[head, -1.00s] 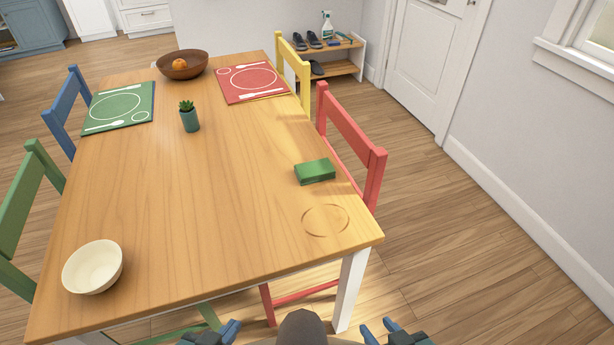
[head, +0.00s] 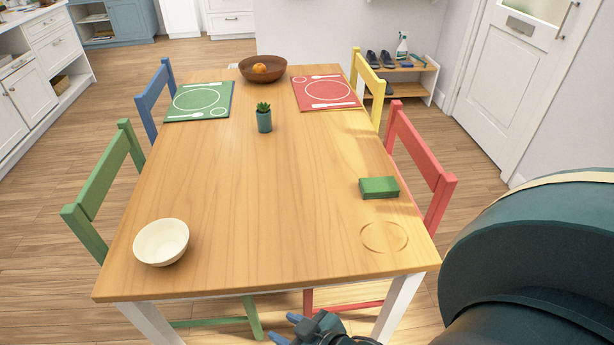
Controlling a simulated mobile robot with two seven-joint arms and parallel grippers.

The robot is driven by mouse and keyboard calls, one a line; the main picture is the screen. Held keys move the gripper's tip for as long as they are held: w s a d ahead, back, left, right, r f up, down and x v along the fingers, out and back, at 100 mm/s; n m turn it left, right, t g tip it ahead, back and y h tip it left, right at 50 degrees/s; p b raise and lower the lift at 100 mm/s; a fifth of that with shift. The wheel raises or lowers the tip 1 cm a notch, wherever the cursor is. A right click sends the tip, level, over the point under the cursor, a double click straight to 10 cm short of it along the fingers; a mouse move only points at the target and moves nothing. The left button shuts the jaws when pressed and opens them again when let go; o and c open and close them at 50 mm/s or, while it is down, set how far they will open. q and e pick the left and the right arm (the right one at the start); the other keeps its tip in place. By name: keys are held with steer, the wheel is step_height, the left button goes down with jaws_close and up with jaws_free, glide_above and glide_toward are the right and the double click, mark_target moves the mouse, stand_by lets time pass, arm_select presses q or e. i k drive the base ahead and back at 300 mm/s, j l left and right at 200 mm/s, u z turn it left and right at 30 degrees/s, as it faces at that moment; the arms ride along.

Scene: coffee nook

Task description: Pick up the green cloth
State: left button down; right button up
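The green cloth (head: 379,188) is a folded, block-shaped bundle lying on the right side of the wooden table, near the edge by the red chair. My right gripper (head: 287,328) shows at the bottom edge, partly cut off, in front of the table's near edge. Its blue fingertips are apart with nothing seen between them. It is well short of the cloth and not touching it. My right arm fills the lower right corner. My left gripper is out of view.
The wooden table (head: 265,205) is mostly clear around the cloth. A cream bowl (head: 161,242) stands at near left, a potted plant (head: 264,120) farther back. Green (head: 200,101) and red (head: 326,93) placemats and a brown bowl (head: 263,70) are at the far end. A red chair (head: 420,160) borders the right edge.

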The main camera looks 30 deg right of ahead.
mark_target(380, 187)
steer(key=l+u, duration=0.15)
steer(key=u, duration=0.3)
steer(key=k+l+u, duration=0.1)
steer(key=u, duration=0.35)
steer(key=l+u, duration=0.15)
steer(key=u, duration=0.3)
steer(key=k+l, duration=2.3)
steer(key=l, duration=0.15)
